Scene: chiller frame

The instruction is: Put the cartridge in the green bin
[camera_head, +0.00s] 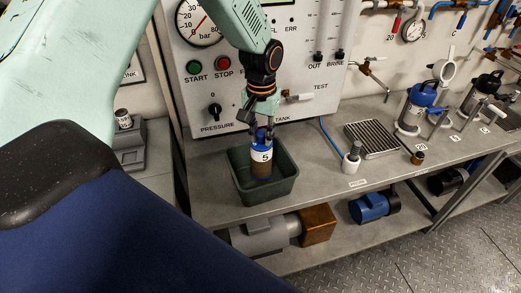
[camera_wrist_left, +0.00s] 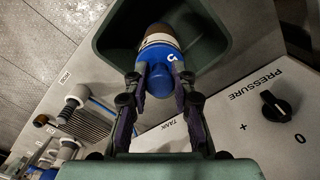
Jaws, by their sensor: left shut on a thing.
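The cartridge (camera_head: 262,158) has a blue cap, a white band with a "5" and a brown lower part. It hangs upright inside the opening of the green bin (camera_head: 285,187), which stands on the bench. My left gripper (camera_head: 262,130) points down and is shut on the blue cap. The left wrist view also shows the cartridge (camera_wrist_left: 158,62) between the fingers of my left gripper (camera_wrist_left: 158,80), with the dark green bin (camera_wrist_left: 215,12) around it. Whether the cartridge touches the bin floor is hard to tell. My right gripper is not in view.
A control panel (camera_head: 290,75) with a gauge and buttons stands right behind the bin. To the right on the bench are a white fitting (camera_head: 351,160), a finned plate (camera_head: 372,139) and a blue-topped canister (camera_head: 420,100). A blue motor (camera_head: 370,207) sits on the lower shelf.

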